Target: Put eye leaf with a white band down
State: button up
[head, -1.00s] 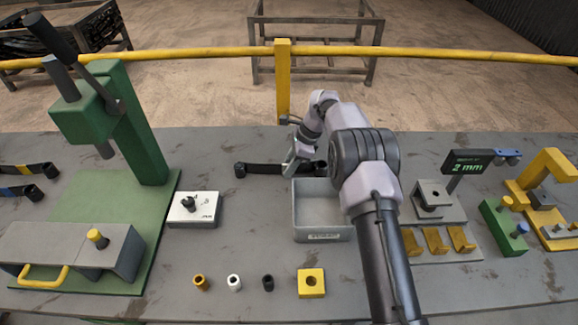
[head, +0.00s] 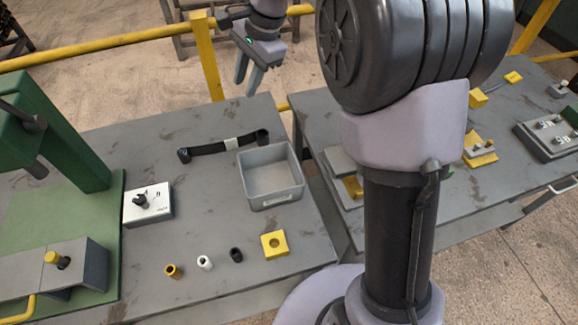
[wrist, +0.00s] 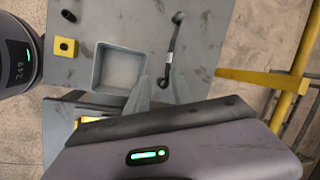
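The eye leaf with a white band (head: 215,148) is a dark, slightly curved strip with a rolled eye at each end. It lies on the grey table behind the grey bin, and its right eye is close to the bin's back edge. The white band (head: 231,143) sits around its middle. The leaf also shows in the wrist view (wrist: 174,42). My gripper (head: 246,82) is above and behind the leaf, clear of it. Its two fingers are apart with nothing between them.
The grey bin (head: 272,196) is empty. In front are a yellow block (head: 275,245) and several small bushings, with a white switch box (head: 148,205) and green press (head: 50,130) to the left. A yellow rail (head: 110,41) runs behind the table.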

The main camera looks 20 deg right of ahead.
jog(key=s+d+r+n+t, duration=0.1)
jog(key=s+r+n, duration=0.15)
jog(key=s, duration=0.35)
jog(key=s+r+n+t, duration=0.1)
jog(key=s+r, duration=0.2)
jog(key=s, duration=0.4)
jog(key=s+d+f+n+t, duration=0.1)
jog(key=s+f+n, duration=0.1)
jog(key=s, duration=0.6)
jog(key=s+f+n+h, duration=0.1)
jog(key=s+f+n, duration=0.1)
jog(key=s, duration=0.6)
jog(key=shift+s+d+f+t, duration=0.15)
jog(key=shift+d+f+t, duration=0.2)
jog(key=shift+f+t, duration=0.05)
jog(key=shift+f, duration=0.15)
